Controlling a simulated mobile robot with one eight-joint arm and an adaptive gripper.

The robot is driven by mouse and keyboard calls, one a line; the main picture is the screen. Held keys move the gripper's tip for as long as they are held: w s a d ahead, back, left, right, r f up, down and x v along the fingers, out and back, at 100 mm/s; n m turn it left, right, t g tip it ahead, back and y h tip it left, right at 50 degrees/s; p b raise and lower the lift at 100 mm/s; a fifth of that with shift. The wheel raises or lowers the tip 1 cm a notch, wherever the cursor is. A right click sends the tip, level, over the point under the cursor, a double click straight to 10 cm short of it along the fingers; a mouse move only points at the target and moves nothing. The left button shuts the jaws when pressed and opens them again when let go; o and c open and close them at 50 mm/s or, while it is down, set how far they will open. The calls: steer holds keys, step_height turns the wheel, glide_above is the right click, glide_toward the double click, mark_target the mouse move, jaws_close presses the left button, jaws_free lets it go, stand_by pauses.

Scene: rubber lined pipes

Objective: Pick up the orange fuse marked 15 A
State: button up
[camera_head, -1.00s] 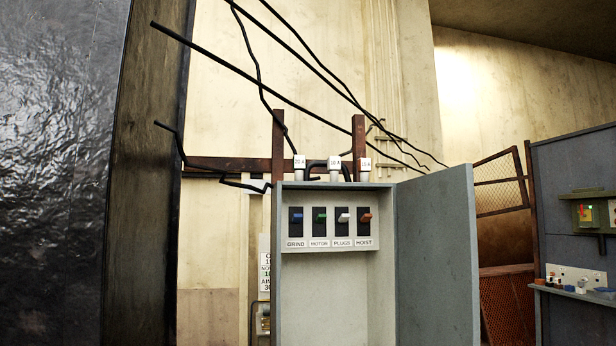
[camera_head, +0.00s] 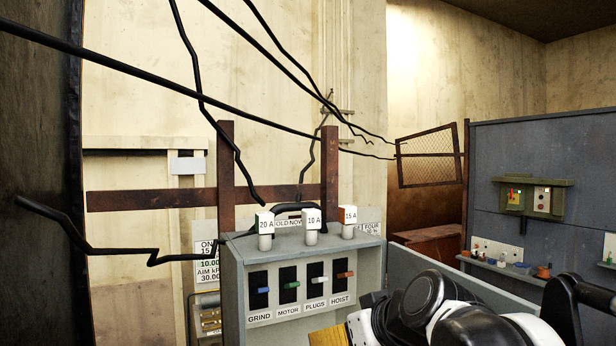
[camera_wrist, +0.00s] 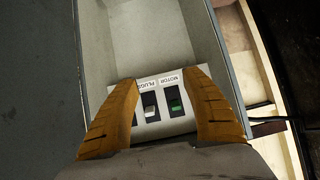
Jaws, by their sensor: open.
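The orange fuse marked 15 A (camera_head: 348,216) stands upright on top of the grey cabinet (camera_head: 232,280), at the right end of a row of fuses. In the head view, part of a finger shows low, below and in front of the fuses. No fuse shows in the wrist view.
The switch panel has GRIND, MOTOR, PLUGS and HOIST (camera_head: 345,275) switches. Black cables (camera_head: 200,80) hang over the cabinet, and one loops behind the fuses. The open cabinet door (camera_head: 490,277) stands to the right. A shelf (camera_head: 500,268) with small parts is farther right.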

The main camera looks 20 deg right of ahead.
mark_target(349, 207)
steer(key=w+d+r+t+p, duration=0.1)
steer(key=w+d+r+p, duration=0.2)
steer(key=r, duration=0.5)
steer(key=d+r+t+h+p, duration=0.1)
steer(key=d+r+p, duration=0.2)
steer(key=r+p, duration=0.35)
steer(key=w+d+r+p, duration=0.2)
steer(key=d+r+p, duration=0.15)
steer(key=r, duration=0.65)
steer(key=shift+m, duration=0.3)
steer(key=x, duration=0.3)
steer(key=p+x, duration=0.1)
steer(key=x, duration=0.3)
steer(key=d+x, duration=0.1)
steer(key=x, duration=0.3)
steer(key=shift+w+r+p, duration=0.1)
steer(key=shift+r+p, duration=0.1)
steer(key=shift+p, duration=0.1)
steer(key=shift+a+t, duration=0.15)
steer(key=shift+t, duration=0.15)
steer(key=shift+s+r, duration=0.1)
steer(key=shift+s, duration=0.2)
steer(key=c, duration=0.4)
jaws_close()
